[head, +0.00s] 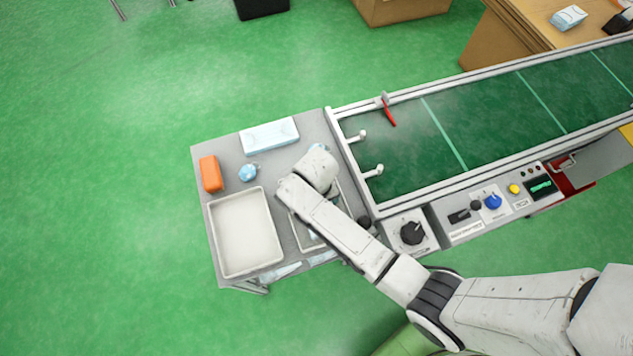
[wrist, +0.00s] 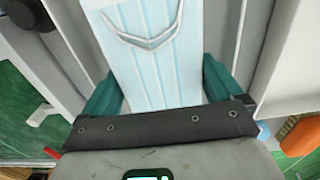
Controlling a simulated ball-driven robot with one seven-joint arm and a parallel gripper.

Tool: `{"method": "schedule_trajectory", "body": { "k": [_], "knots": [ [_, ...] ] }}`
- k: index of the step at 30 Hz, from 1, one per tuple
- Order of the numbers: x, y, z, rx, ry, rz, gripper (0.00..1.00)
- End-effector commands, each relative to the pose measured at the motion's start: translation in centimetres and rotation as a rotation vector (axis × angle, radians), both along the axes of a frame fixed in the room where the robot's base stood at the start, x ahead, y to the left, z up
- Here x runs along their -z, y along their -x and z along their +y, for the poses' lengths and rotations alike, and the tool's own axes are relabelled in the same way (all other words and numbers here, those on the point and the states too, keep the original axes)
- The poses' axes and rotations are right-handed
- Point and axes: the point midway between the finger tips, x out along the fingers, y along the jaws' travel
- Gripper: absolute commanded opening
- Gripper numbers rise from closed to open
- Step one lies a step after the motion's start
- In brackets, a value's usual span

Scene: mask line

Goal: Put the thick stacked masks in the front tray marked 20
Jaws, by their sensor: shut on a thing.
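A light-blue pleated mask stack (wrist: 158,60) with pale ear loops lies between the teal fingers of my gripper (wrist: 158,88), which is shut on it. In the head view my wrist and forearm hide most of the stack and the fingers. My gripper is over a pale tray (head: 337,186) on the right of the grey table. Pale tray walls show on both sides of the stack in the wrist view; I cannot tell whether the stack touches the tray floor. A second, empty white tray (head: 243,233) stands to the left. No number 20 is readable.
A light-blue pack (head: 269,135), an orange block (head: 211,173) and a small blue item (head: 248,172) are on the back of the grey table (head: 225,150). A green conveyor (head: 480,115) with white rails adjoins on the right, with a control panel (head: 490,205) along its front.

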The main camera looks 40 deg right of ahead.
Motion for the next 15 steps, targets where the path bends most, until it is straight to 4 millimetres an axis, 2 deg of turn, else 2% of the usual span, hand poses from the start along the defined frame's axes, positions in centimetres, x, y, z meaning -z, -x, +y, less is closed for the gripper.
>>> {"method": "schedule_trajectory", "body": {
  "k": [5, 6, 7, 15],
  "knots": [
    [0.28, 0.00, -0.01, 0.000, 0.000, 0.000, 0.63],
    [0.26, -0.01, 0.00, 0.000, 0.000, 0.000, 0.95],
    [0.23, -0.01, -0.01, 0.000, 0.000, 0.000, 0.98],
    [0.09, 0.00, -0.01, 0.000, 0.000, 0.000, 1.00]
  ]
}}
